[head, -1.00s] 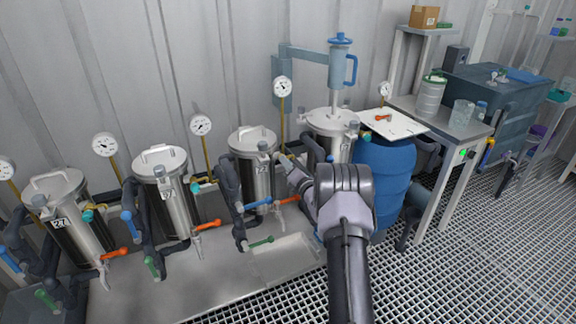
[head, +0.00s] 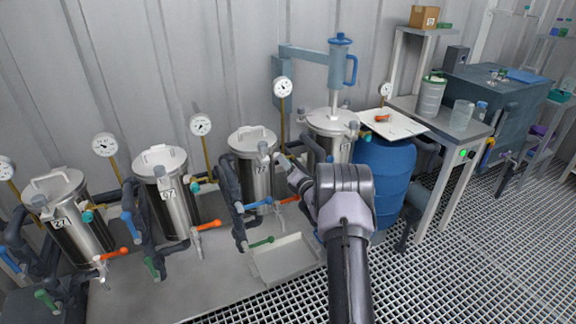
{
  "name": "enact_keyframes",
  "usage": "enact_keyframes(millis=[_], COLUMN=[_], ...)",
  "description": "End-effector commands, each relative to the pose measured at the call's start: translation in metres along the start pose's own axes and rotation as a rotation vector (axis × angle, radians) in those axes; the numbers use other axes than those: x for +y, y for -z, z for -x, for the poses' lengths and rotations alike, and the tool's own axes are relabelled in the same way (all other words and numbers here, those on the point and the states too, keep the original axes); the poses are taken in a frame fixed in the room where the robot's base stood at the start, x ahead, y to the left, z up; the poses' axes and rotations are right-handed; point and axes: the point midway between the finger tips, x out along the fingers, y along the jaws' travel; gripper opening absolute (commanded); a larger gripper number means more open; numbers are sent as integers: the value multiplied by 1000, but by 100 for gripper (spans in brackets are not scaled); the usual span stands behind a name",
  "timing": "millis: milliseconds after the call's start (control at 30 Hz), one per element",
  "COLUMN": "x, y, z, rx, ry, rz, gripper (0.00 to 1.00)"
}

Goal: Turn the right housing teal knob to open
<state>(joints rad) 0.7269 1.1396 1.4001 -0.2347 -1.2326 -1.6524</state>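Three steel housings with teal knobs or labels stand in a row, and the right one (head: 255,172) is partly behind my arm. My gripper (head: 281,160) is at its right side, near the top, where a gauge pipe comes down. The right housing's teal knob is not visible; my gripper covers that spot. Matching teal knobs show on the middle housing (head: 195,187) and left housing (head: 88,216). The gripper's fingers are too small and too hidden to tell whether they are open or shut, or touching a knob.
A shallow tray (head: 287,262) lies in front. A lidded vessel (head: 330,126) and blue barrel (head: 383,178) stand to the right. Grating floor is clear in front.

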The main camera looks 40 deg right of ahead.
Motion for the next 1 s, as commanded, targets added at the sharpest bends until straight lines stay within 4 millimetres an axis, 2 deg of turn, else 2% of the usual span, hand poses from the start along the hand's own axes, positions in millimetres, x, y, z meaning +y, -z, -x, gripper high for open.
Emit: enact_keyframes(millis=[167, 267, 500, 700, 833, 1000], x=[0, 2, 2, 1, 0, 0], y=[-1, -2, -4, -2, -1, 0], z=[7, 28, 105, 156, 171, 175], rx=[1, 1, 1, -1, 0, 0], ry=[2, 4, 5, 3, 2, -1], rz=[-1, -2, -3, -1, -1, 1], gripper=[49, 49, 49, 49, 49, 49])
